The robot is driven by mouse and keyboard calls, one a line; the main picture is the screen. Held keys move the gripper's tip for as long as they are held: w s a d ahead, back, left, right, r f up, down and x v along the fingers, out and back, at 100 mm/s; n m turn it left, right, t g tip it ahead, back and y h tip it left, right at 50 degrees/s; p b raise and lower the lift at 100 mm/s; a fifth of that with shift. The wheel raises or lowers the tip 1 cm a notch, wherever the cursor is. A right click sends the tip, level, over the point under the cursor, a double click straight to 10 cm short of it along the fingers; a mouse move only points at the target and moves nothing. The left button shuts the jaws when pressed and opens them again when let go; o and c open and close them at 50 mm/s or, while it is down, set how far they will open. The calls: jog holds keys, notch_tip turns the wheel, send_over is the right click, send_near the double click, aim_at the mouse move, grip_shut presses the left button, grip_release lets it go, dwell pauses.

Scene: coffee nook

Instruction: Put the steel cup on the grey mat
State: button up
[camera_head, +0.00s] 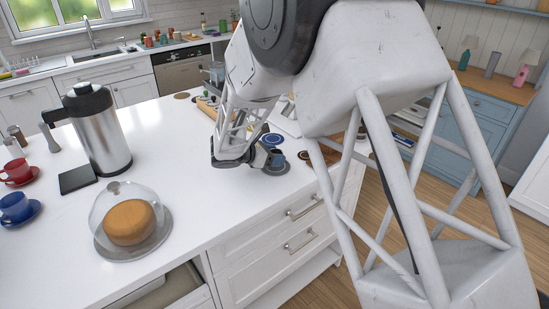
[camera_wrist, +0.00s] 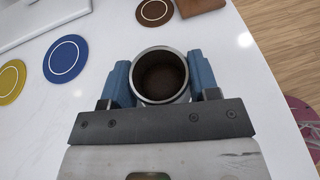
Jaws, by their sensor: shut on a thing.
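The steel cup (camera_wrist: 161,76) is between the two blue fingers of my gripper (camera_wrist: 161,84) in the wrist view. I look down into its open, dark inside, and it seems upright. My gripper is shut on it. In the head view my gripper (camera_head: 273,159) is low over the right part of the white counter.
A blue mat (camera_wrist: 66,58), a yellow mat (camera_wrist: 12,82) and a brown mat (camera_wrist: 154,12) lie around the cup. The counter's edge is to the right in the wrist view. A steel jug (camera_head: 101,130) and a glass-domed cake (camera_head: 130,222) stand on the left in the head view.

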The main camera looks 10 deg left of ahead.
jog(key=shift+f, duration=0.45)
jog(key=shift+f, duration=0.1)
jog(key=o, duration=1)
jog(key=v, duration=1.2)
jog(key=shift+s, duration=0.1)
jog(key=shift+d, duration=0.1)
